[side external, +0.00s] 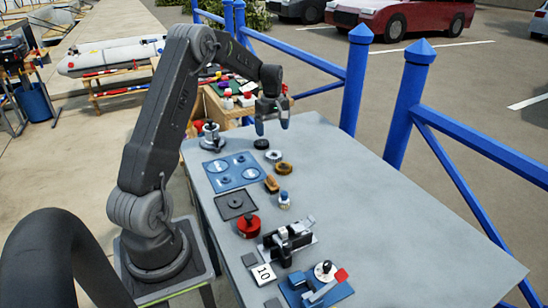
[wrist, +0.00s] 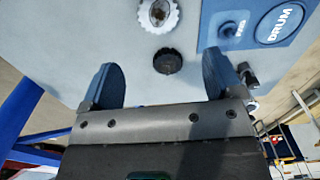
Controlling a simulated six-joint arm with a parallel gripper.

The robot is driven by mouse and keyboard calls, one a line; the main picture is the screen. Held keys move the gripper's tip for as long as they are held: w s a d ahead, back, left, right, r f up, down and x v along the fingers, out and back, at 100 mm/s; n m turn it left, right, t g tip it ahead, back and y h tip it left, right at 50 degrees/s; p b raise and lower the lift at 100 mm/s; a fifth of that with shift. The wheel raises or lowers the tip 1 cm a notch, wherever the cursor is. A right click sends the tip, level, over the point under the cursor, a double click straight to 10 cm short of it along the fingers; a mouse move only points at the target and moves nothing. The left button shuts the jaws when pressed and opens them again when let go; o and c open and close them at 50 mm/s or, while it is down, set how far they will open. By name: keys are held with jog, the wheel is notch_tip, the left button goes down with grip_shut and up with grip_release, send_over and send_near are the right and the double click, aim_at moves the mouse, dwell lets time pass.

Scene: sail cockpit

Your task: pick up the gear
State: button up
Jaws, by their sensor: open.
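My gripper (side external: 272,126) is open and empty above the far end of the grey table, fingers pointing down. In the wrist view its two blue fingers stand wide apart, with the gripper (wrist: 162,72) framing a small black toothed disc (wrist: 167,61) below. The disc (side external: 261,144) lies flat on the table, apart from the fingers. A silver toothed ring (wrist: 158,15) lies beside it, partly cut off by the wrist view's edge; this ring (side external: 273,156) is nearer the camera in the side view. I cannot tell for sure which of the two is the gear.
A bronze ring (side external: 284,168) lies near the silver one. A blue board (side external: 232,172) with marked places, one reading DRUM in the wrist view, lies to the left. A red-topped part (side external: 248,226) and several fittings stand nearer. The table's right side (side external: 380,220) is clear.

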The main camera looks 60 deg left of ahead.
aim_at(273, 153)
notch_tip(273, 153, down, 10)
jog(key=shift+d+r, duration=0.1)
jog(key=shift+r, duration=0.05)
dwell(0.4)
jog(key=shift+c, duration=0.5)
jog(key=c, duration=0.9)
jog(key=shift+c, duration=0.3)
jog(key=shift+r, duration=0.2)
